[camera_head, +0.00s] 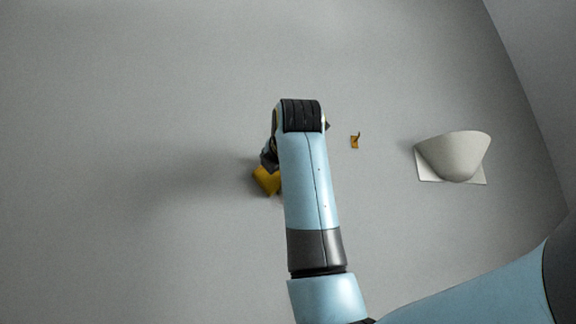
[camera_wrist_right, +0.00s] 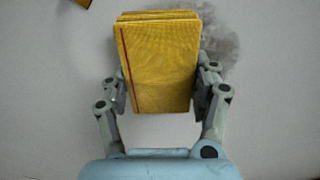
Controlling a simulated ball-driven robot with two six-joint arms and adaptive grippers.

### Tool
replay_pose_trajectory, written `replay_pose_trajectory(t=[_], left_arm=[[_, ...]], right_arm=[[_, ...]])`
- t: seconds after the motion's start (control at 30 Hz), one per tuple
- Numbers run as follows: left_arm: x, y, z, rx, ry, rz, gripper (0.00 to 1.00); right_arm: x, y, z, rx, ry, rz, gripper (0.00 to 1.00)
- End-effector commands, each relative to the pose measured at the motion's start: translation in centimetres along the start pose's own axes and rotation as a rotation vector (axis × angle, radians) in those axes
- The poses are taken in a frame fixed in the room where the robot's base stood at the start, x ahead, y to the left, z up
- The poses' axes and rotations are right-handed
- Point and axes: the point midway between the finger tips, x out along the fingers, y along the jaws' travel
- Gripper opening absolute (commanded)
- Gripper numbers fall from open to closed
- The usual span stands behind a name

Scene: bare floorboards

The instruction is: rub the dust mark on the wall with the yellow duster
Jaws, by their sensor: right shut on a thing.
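The yellow duster (camera_wrist_right: 160,65) is a folded yellow cloth with a red stripe near one edge, held between the fingers of my right gripper (camera_wrist_right: 160,92) in the right wrist view. In the head view a corner of the duster (camera_head: 266,180) shows left of my right arm, close to the wall; most of the gripper (camera_head: 268,160) is hidden behind the arm. The dark grey dust mark (camera_wrist_right: 222,42) is on the wall, just right of the duster and partly behind it in the wrist view. I cannot tell whether the duster touches the wall. My left gripper is not in view.
A small orange-brown hook plate (camera_head: 354,142) is on the wall right of my arm. Further right a white half-bowl wall fixture (camera_head: 455,157) sticks out. A wall corner runs down the right side. The wall to the left is bare.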

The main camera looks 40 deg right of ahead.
Motion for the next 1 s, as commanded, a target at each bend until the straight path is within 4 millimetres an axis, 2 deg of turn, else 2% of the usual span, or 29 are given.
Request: replay_pose_trajectory(t=[0.07, 0.23, 0.57, 1.0], left_arm=[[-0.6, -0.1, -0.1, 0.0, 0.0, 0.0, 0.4], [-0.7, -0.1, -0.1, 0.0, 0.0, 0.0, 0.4], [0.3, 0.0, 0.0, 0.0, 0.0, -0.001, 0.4], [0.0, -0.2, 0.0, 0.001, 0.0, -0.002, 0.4]], right_arm=[[0.1, 0.6, -0.4, 0.0, 0.002, 0.0, 0.36], [0.1, 0.6, -0.8, -0.001, 0.0, -0.001, 0.36], [0.4, -1.0, -2.2, -0.001, 0.0, -0.002, 0.36], [0.2, -3.3, 0.5, -0.002, -0.003, -0.004, 0.36]])
